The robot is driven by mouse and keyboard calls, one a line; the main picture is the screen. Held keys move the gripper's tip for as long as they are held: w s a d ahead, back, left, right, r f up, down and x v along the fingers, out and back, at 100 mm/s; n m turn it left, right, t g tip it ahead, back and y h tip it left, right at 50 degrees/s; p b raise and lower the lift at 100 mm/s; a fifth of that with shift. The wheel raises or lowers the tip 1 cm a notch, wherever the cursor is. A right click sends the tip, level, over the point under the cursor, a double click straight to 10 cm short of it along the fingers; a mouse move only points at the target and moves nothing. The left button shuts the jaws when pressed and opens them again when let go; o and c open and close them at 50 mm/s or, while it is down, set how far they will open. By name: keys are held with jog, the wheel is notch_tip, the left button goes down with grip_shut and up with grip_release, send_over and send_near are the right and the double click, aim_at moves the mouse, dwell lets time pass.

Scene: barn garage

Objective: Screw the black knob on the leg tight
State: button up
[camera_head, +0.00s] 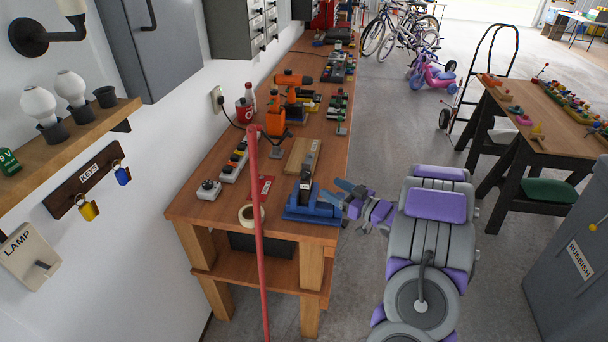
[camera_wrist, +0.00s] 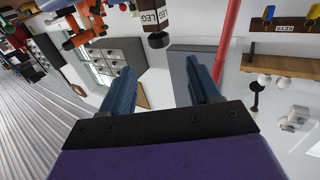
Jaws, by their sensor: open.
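In the wrist view the leg (camera_wrist: 152,16) is a dark bar with white "LEG" labels. The black knob (camera_wrist: 158,40) is at its near end, beyond the gap between my fingertips and apart from them. In the head view the leg (camera_head: 306,176) stands in a blue vise (camera_head: 314,207) at the near end of the workbench. I cannot clearly make out the knob there. My gripper (camera_head: 338,191) is open, with blue fingers pointing left, just right of the vise. In the wrist view my gripper (camera_wrist: 161,66) is empty between its two fingers.
A red pole (camera_head: 257,230) rises in front of the workbench (camera_head: 200,196). A tape roll (camera_head: 251,215), a wooden board (camera_head: 297,158) and an orange drill (camera_head: 292,80) are on the bench. A rubbish bin (camera_head: 565,270) is at the right.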

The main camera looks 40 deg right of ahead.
aim_at(310, 176)
jog(key=w, duration=0.4)
jog(key=w+a+b, duration=0.1)
jog(key=w, duration=0.3)
jog(key=w+a, duration=0.1)
jog(key=w, duration=0.3)
jog(key=c, duration=1)
jog(key=shift+h+b, duration=0.3)
jog(key=shift+b, duration=0.1)
